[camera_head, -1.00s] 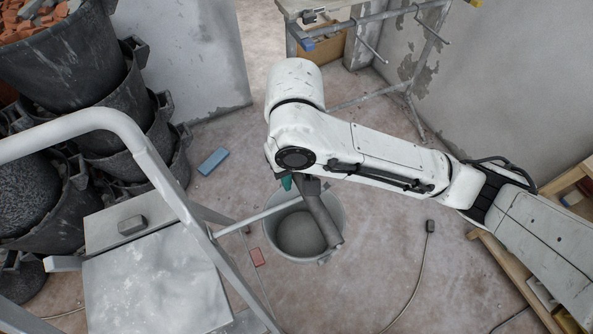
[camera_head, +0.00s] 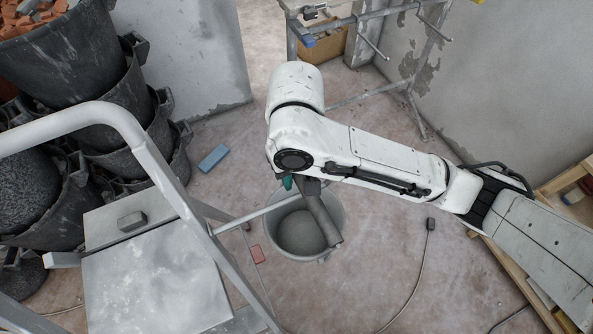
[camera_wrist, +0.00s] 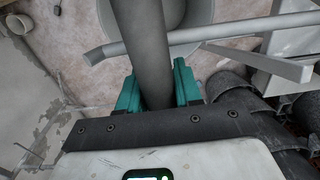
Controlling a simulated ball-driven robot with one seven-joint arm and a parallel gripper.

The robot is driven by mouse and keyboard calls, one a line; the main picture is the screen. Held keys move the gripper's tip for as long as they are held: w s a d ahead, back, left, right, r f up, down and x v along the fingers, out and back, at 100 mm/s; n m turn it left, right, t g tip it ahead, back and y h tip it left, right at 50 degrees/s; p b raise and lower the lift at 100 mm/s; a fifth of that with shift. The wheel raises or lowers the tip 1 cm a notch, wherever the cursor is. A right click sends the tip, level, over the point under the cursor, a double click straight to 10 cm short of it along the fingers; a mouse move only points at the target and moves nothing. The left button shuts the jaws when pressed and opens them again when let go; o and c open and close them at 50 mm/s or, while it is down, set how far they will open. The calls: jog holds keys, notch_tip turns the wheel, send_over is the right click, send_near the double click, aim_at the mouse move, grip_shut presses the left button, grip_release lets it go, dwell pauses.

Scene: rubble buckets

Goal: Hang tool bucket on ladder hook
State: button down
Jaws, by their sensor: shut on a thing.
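The grey tool bucket (camera_head: 297,232) is below my forearm in the head view, its open top facing up. A thick dark grey tube (camera_head: 322,215), which looks like its handle, crosses the opening. My gripper (camera_head: 298,184) is mostly hidden under my arm there, with one teal finger showing. In the wrist view my gripper (camera_wrist: 157,92) has teal fingers shut on both sides of the tube (camera_wrist: 145,45). The ladder's grey hook bar (camera_head: 262,213) reaches from the ladder (camera_head: 180,195) to the bucket's left side. In the wrist view the bar (camera_wrist: 225,33) passes behind the tube. Contact is unclear.
A metal trestle (camera_head: 405,90) stands at the back, a wooden rack (camera_head: 565,190) at right. A cable (camera_head: 425,255) crosses the floor.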

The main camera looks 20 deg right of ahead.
jog(key=c, duration=0.7)
grip_release()
jog(key=shift+r, duration=0.1)
notch_tip(320, 180, up, 11)
jog(key=shift+w+f+p, duration=0.1)
jog(key=shift+f+p, duration=0.1)
jog(key=shift+p, duration=0.8)
